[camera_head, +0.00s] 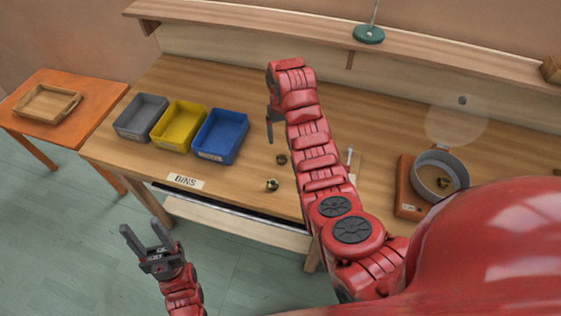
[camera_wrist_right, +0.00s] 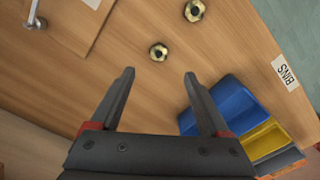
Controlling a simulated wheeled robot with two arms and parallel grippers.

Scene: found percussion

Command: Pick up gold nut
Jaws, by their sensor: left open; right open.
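Two small brass-gold nuts lie on the wooden bench. One nut (camera_head: 281,159) is farther back and the other nut (camera_head: 272,185) is nearer the front edge. They also show in the right wrist view, the back nut (camera_wrist_right: 158,52) ahead of the fingers and the front nut (camera_wrist_right: 194,10) at the top edge. My right gripper (camera_head: 271,127) is open and empty, above the bench and short of the back nut; its two fingers (camera_wrist_right: 159,75) are spread apart. My left gripper (camera_head: 141,230) is open and empty over the floor, in front of the bench.
Grey (camera_head: 141,117), yellow (camera_head: 179,126) and blue (camera_head: 220,136) bins stand left of my right gripper, behind a BINS label (camera_head: 185,181). A round grey ring on a reddish-brown base (camera_head: 408,193) stands to the right. A shelf (camera_head: 350,47) runs along the back.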

